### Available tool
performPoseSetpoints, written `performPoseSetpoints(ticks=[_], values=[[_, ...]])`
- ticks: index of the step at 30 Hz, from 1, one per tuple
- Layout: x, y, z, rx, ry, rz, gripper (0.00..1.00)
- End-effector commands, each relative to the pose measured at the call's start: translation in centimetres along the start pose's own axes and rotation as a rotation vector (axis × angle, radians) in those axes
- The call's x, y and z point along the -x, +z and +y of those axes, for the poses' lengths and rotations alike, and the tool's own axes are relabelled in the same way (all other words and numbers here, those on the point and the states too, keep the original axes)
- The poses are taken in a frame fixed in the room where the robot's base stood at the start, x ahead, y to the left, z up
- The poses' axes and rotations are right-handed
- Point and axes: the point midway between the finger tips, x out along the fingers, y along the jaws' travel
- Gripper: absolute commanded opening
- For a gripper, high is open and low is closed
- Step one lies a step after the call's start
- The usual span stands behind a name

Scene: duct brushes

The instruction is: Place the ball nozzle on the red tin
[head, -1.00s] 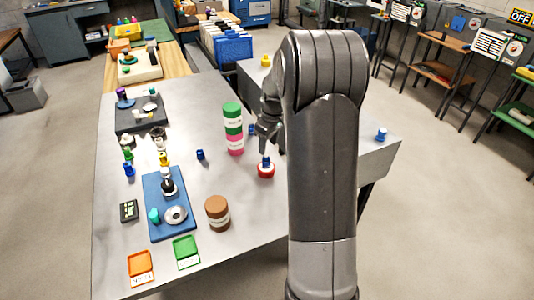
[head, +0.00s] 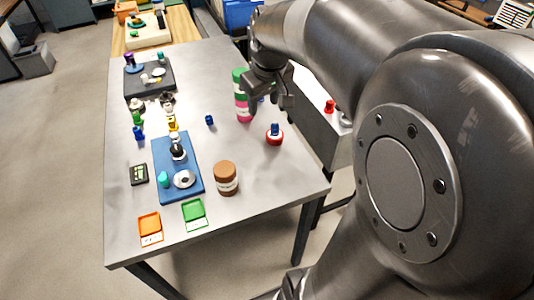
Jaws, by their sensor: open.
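The red tin (head: 275,140), a low round tin with a white band, stands near the right edge of the grey table. A small blue piece (head: 275,128), apparently the ball nozzle, stands upright on its top. It is too small to make out its exact shape. My gripper (head: 270,99) is open and empty, above and behind the red tin, apart from the blue piece. It partly hides the stacked green and pink tins (head: 242,106).
A brown jar (head: 226,178) stands nearer the front. A blue board (head: 163,184) holds several parts. Orange (head: 150,226) and green (head: 194,212) trays lie at the front. Another blue piece (head: 210,120) stands mid-table. A red piece (head: 329,106) is on the side surface.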

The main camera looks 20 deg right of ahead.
Motion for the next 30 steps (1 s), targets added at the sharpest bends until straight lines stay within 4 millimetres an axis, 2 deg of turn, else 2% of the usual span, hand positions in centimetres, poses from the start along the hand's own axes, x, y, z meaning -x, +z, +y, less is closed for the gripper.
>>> performPoseSetpoints(ticks=[1,6,12,16,21,30], values=[[1.2,1.2,-1.2,-0.015,0.008,0.021,0.48],[3.6,5.1,-4.5,-0.089,0.024,0.081,0.48],[5.0,9.9,-7.7,-0.176,0.026,0.152,0.48],[5.2,12.3,-9.0,-0.219,0.022,0.186,0.48],[5.2,13.9,-9.8,-0.251,0.017,0.210,0.48],[5.1,14.1,-9.9,-0.257,0.015,0.211,0.48]])
